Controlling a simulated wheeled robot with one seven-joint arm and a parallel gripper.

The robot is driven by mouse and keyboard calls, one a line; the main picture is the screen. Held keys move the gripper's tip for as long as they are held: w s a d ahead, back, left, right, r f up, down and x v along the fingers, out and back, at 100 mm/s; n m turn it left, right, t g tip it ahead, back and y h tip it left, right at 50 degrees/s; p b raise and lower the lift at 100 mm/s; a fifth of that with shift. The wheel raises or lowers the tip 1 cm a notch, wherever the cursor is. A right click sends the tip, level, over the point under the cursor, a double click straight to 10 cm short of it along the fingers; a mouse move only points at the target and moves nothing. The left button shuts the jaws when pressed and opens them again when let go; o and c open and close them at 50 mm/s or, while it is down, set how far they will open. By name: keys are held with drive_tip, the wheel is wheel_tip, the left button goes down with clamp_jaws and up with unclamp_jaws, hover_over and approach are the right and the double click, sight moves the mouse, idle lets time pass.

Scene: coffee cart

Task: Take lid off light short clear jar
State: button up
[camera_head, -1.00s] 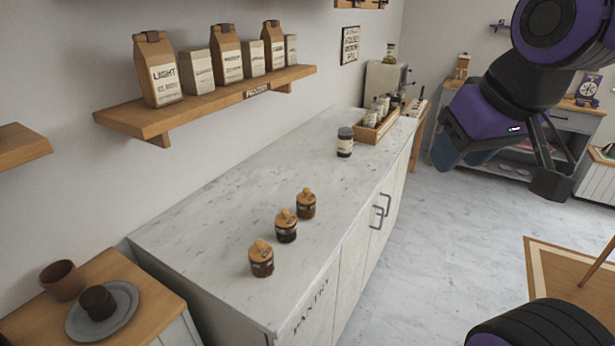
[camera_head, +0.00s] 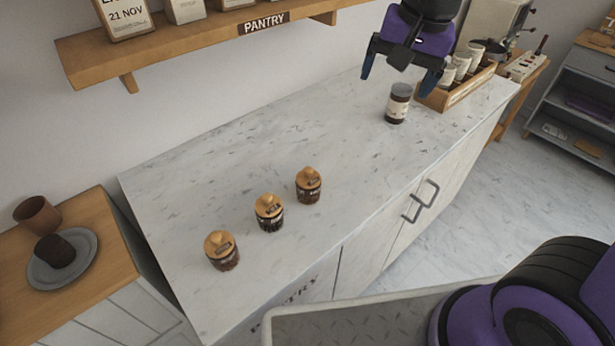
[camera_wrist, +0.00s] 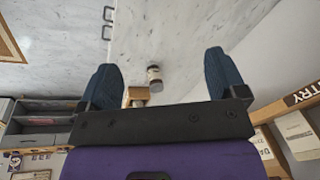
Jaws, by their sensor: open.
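Three short clear jars with round wooden lids stand in a row on the marble counter: a near one with brown contents (camera_head: 223,258), a darker middle one (camera_head: 270,215) and a far one (camera_head: 309,188). All three lids are on. The small labels are too blurred to tell which jar is light. My gripper (camera_head: 401,80) is open and empty above the far part of the counter, well away from these jars. Its two blue fingers (camera_wrist: 159,72) spread wide in the wrist view, where the three short jars do not show.
A taller jar with a grey lid (camera_head: 398,104) stands just below my gripper, and shows between the fingers in the wrist view (camera_wrist: 154,76). A pantry shelf (camera_head: 190,46) overhangs the back. The counter around the short jars is clear.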

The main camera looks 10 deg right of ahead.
drive_tip(key=w+a+f+m+g, duration=0.1)
drive_tip(key=w+a+f+m, duration=0.1)
drive_tip(key=w+a+f, duration=0.3)
drive_tip(key=m+g+h, duration=0.1)
drive_tip(key=m, duration=0.1)
approach(308, 169)
drive_tip(key=shift+w, duration=0.1)
wheel_tip(308, 169, down, 11)
drive_tip(key=shift+f, duration=0.1)
drive_tip(key=shift+a, duration=0.1)
drive_tip(key=c, duration=1)
